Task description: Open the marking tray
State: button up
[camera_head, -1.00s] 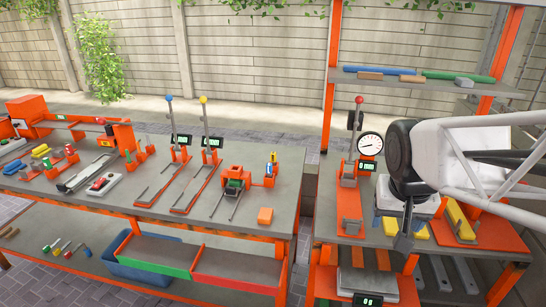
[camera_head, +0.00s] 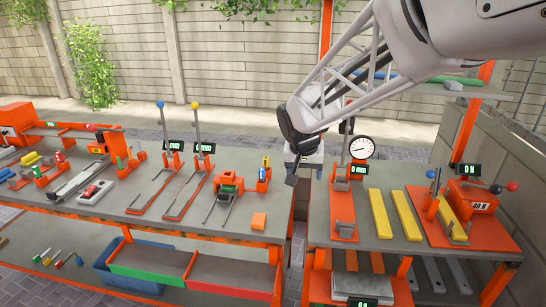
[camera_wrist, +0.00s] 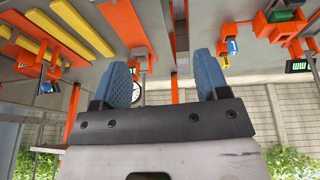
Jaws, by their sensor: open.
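My gripper (camera_head: 291,180) hangs in the gap between the left bench and the right bench, above and right of the small orange block. In the wrist view its two blue fingers (camera_wrist: 165,74) stand apart with nothing between them. No part is clearly labelled as the marking tray. An orange housing (camera_head: 228,183) with a green piece and two rails sits on the left bench, left of my gripper. Beside it stands an orange holder (camera_head: 263,182) with a blue and yellow piece. Below the bench are a green-fronted tray (camera_head: 147,271) and a red-fronted tray (camera_head: 230,284).
Two lever fixtures with a blue knob (camera_head: 160,104) and a yellow knob (camera_head: 195,105) rise from the left bench. On the right bench stand a dial gauge (camera_head: 361,148), yellow bars (camera_head: 380,214) and an orange press fixture (camera_head: 470,220).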

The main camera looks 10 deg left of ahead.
jog(key=w+a+f, duration=0.4)
jog(key=a, duration=0.4)
jog(key=w+a+f, duration=0.3)
jog(key=w+a, duration=0.2)
jog(key=a, duration=0.2)
jog(key=t, duration=0.1)
send_near(223, 193)
notch_tip(223, 193, down, 2)
jog(key=shift+w+d+f+y, duration=0.1)
jog(key=shift+w+d+y, duration=0.1)
jog(key=shift+w+y, duration=0.15)
jog(key=shift+w+f, duration=0.1)
jog(key=shift+f, duration=0.05)
jog(key=shift+x, duration=3.7)
jog(key=shift+d, duration=0.1)
